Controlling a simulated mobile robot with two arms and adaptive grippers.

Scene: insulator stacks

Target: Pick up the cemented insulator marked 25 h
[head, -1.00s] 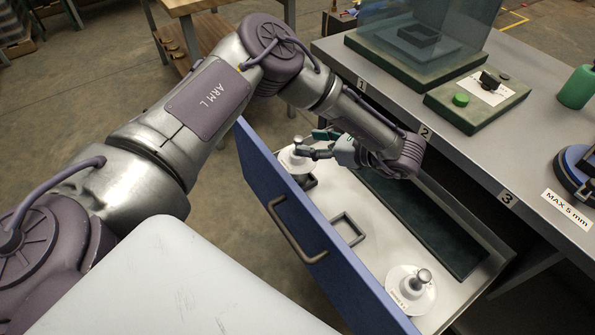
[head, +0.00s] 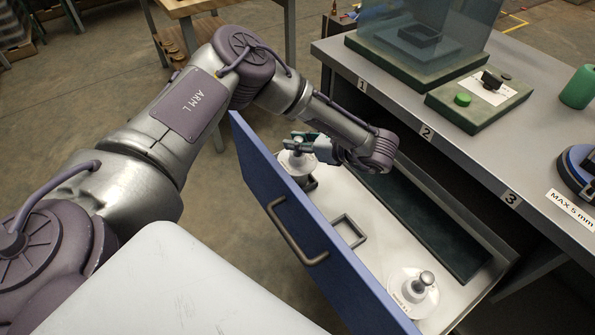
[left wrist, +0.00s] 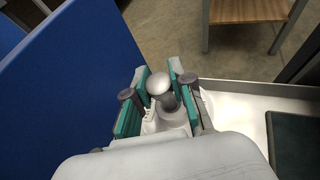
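Two white insulators with grey metal pins stand in the open drawer (head: 382,236). The far insulator (head: 293,166) is by the drawer's far end, partly hidden by my gripper; its pin also shows in the left wrist view (left wrist: 160,86). The near insulator (head: 413,291) stands at the near end with a small label. I cannot read which is marked 25 h. My left gripper (head: 297,142) is at the far insulator's pin. In the left wrist view its teal-padded fingers (left wrist: 160,98) stand apart on both sides of the pin, seemingly without gripping. My right gripper is out of view.
The blue drawer front (head: 300,215) with its handle rises beside the insulators. An empty square frame (head: 348,231) and a dark mat (head: 430,225) lie in the drawer. The grey workbench (head: 470,150) stands to the right, above the drawer.

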